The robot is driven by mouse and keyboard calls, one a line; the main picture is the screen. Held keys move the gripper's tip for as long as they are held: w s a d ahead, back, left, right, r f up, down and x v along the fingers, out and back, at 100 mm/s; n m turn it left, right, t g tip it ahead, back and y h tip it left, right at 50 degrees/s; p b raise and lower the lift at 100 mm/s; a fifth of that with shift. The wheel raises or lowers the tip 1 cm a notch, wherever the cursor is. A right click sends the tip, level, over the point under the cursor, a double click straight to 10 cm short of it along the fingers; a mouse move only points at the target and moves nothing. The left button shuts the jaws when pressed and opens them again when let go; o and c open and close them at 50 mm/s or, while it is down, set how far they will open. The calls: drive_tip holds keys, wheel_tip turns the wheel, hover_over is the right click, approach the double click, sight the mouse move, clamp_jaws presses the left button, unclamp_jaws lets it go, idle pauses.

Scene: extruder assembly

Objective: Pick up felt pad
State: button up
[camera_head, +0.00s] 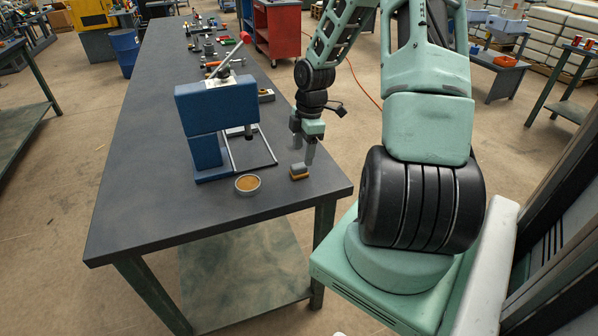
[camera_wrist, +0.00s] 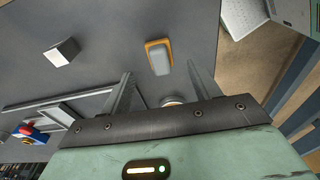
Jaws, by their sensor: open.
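A small block with a grey top on an orange-brown base, which I take to be the felt pad (camera_head: 299,171), lies flat on the dark table near its front right corner. In the wrist view the same grey and orange pad (camera_wrist: 159,57) lies ahead of and between the fingers. My gripper (camera_head: 304,150) is open and empty, pointing down just behind the pad in the head view. Its two spread fingers (camera_wrist: 159,72) also show in the wrist view. The pad appears apart from both fingers.
A blue press (camera_head: 212,105) with a red-knobbed lever and metal frame stands left of my gripper. A round dish (camera_head: 247,184) with brown contents sits left of the pad. A small pale-faced block (camera_wrist: 62,50) shows in the wrist view. The table's front left (camera_head: 140,205) is clear.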

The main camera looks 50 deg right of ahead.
sight(299, 165)
drive_tip(key=shift+w+a+f, duration=0.15)
drive_tip(key=shift+a+f, duration=0.05)
drive_tip(key=shift+f, duration=0.8)
drive_tip(key=shift+w+a+f, duration=0.1)
drive_tip(key=shift+a+f, duration=0.1)
drive_tip(key=shift+f, duration=0.75)
drive_tip(key=shift+w+a+f, duration=0.15)
drive_tip(key=shift+a+f, duration=0.05)
drive_tip(key=shift+f, duration=0.8)
drive_tip(key=shift+c, duration=0.3)
drive_tip(key=c, duration=1.1)
wheel_tip(299, 165, up, 10)
drive_tip(key=shift+r+p, duration=0.1)
drive_tip(key=shift+p, duration=0.2)
drive_tip(key=shift+o, duration=0.9)
